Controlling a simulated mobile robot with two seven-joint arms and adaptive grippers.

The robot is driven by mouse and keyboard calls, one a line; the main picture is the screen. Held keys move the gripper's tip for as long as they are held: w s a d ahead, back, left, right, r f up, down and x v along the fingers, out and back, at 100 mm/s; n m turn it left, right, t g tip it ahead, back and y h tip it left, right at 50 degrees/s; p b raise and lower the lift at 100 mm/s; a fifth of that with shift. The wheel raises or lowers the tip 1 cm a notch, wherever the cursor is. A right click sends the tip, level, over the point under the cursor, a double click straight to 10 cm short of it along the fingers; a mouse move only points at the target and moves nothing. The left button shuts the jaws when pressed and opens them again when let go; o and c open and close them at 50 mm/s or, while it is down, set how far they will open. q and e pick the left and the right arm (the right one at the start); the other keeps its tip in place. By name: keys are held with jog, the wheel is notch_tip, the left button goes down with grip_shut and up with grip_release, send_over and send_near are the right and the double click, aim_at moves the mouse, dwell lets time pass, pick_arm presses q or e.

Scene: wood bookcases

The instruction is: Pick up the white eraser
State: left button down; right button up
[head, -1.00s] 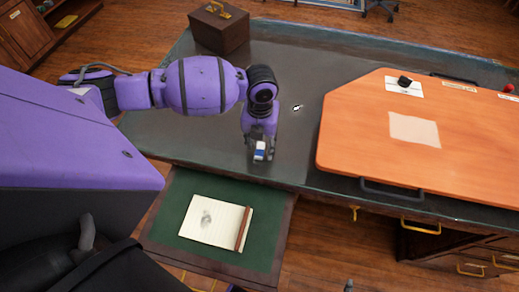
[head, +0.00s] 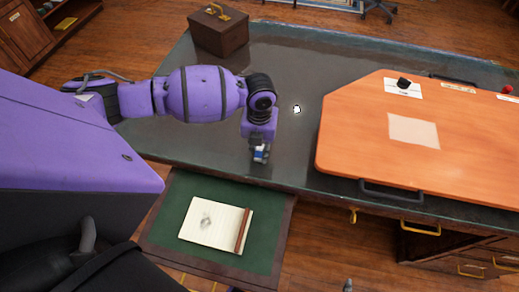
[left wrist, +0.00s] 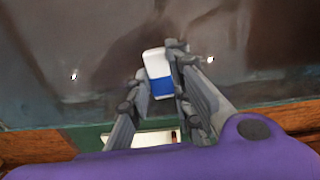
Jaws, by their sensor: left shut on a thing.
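The white eraser (left wrist: 156,68) has a blue band at one end. In the left wrist view it sits between the two fingers of my left gripper (left wrist: 158,92), which is shut on it. In the head view my left gripper (head: 260,156) is over the front edge area of the dark desk, and the eraser shows small and partly hidden between its fingers. I cannot tell how far the eraser is above the desk top. My right gripper is not in view.
The dark desk (head: 300,65) carries a brown box (head: 219,32) at the back and a large orange board (head: 360,130) at the right. An open notebook (head: 205,221) lies on a green pull-out surface (head: 170,235) in front. The desk middle is mostly clear.

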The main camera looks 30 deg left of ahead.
aim_at(259, 151)
pick_arm(q)
jog(key=shift+r, duration=0.5)
notch_tip(259, 151, up, 3)
jog(key=shift+a+f, duration=0.1)
jog(key=shift+f, duration=0.1)
jog(key=s+a+r, duration=0.2)
jog(key=s+r, duration=0.2)
jog(key=s, duration=0.2)
jog(key=s+a+r, duration=0.2)
jog(key=s+r, duration=0.3)
jog(key=s, duration=0.2)
jog(key=shift+s+a+r+p, duration=0.2)
jog(key=shift+a+p, duration=0.1)
jog(key=shift+p, duration=0.1)
